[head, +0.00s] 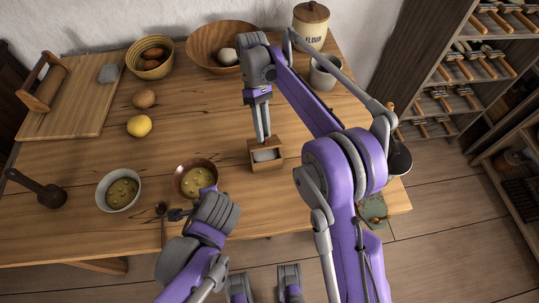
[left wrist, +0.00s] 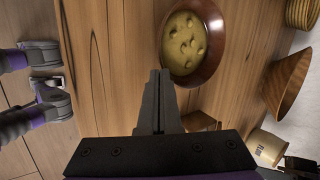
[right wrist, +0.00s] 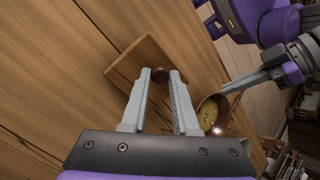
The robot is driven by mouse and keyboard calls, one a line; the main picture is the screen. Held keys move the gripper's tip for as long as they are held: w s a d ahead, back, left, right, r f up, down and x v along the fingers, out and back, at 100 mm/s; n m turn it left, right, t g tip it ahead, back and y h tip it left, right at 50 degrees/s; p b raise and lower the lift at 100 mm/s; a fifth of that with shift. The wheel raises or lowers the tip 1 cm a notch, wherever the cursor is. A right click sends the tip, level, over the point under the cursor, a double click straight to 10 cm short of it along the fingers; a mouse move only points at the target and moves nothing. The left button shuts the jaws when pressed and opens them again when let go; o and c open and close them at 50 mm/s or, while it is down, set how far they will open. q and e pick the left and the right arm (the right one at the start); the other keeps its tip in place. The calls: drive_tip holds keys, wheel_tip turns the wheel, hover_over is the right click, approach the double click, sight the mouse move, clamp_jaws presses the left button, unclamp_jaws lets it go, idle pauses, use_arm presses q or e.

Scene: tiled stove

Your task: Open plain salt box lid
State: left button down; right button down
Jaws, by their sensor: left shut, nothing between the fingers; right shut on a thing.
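The plain salt box (head: 266,166) is a small wooden box near the table's front edge. Pale contents show in its opening in the head view. Its wooden lid (right wrist: 135,62) fills the middle of the right wrist view, with a small dark knob (right wrist: 160,75) on it. The lid looks raised, though its exact angle is hard to tell. My right gripper (head: 263,138) reaches down to the back of the box, and its fingers (right wrist: 160,78) are shut on the knob. My left gripper (head: 176,214) is shut and empty beside the brown soup bowl; its fingers show in the left wrist view (left wrist: 158,95).
The brown soup bowl (head: 181,187) stands left of the box, with a white soup bowl (head: 107,199) farther left. A lemon (head: 139,126), an egg basket (head: 135,65), a wooden bowl (head: 200,50) and a flour jar (head: 310,30) stand behind. The table between is clear.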

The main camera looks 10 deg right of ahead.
sight(268, 163)
use_arm(q)
drive_tip(key=d+m+t, duration=0.1)
drive_tip(key=d+m, duration=0.1)
drive_tip(key=m, duration=0.1)
drive_tip(key=d+m+t, duration=0.1)
drive_tip(key=d+m, duration=0.2)
drive_tip(key=w+d+m+t, duration=0.1)
drive_tip(key=d+m, duration=0.2)
drive_tip(key=shift+d+f+m, duration=0.15)
drive_tip(key=shift+d+m, duration=0.1)
drive_tip(key=shift+m, duration=0.05)
drive_tip(key=s+d+r+m+t+h, duration=0.25)
drive_tip(key=s+d+m+t, duration=0.2)
drive_tip(key=d+m, duration=0.55)
drive_tip(key=shift+y, duration=0.45)
drive_tip(key=x, duration=1)
drive_tip(key=shift+w+a+r, duration=0.2)
drive_tip(key=shift+w+r, duration=0.1)
drive_tip(key=shift+w, duration=0.15)
drive_tip(key=shift+w+r, duration=0.6)
drive_tip(key=shift+r, duration=0.35)
drive_tip(key=shift+w+r, duration=0.45)
drive_tip(key=shift+r, duration=0.25)
drive_tip(key=shift+r, duration=0.1)
